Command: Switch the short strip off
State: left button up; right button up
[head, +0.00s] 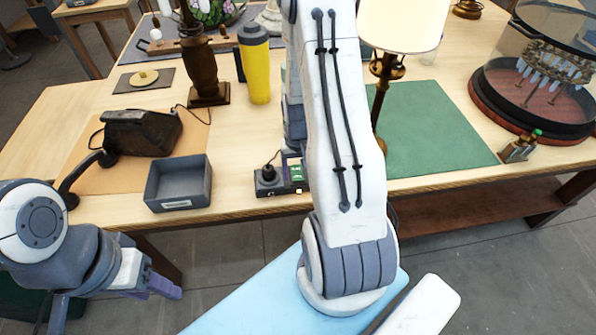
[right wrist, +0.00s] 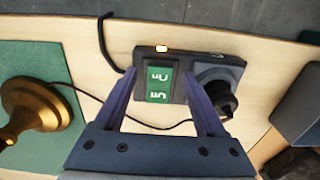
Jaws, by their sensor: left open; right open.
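The short strip (head: 268,184) is a dark power strip near the table's front edge, with a black plug in its socket. My right arm hides this gripper in the head view. My left gripper (head: 155,285) is open and empty in front of the table, at lower left.
A grey tray (head: 180,184) stands left of the strip. A green mat (head: 437,135) with a lit lamp (head: 398,25) lies to the right. A cord runs beside the strip.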

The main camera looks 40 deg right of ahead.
jog(key=shift+f, duration=0.3)
grip_shut()
jog(key=shift+w+d+r+g+y+p, duration=0.15)
jog(key=shift+r+g+y+p, duration=0.35)
jog(key=shift+p, duration=0.55)
jog(key=shift+w+f+g+y+p, duration=0.2)
jog(key=shift+f+g+y+p, duration=0.1)
jog(key=shift+g, duration=0.5)
grip_release()
jog(key=shift+r, duration=0.1)
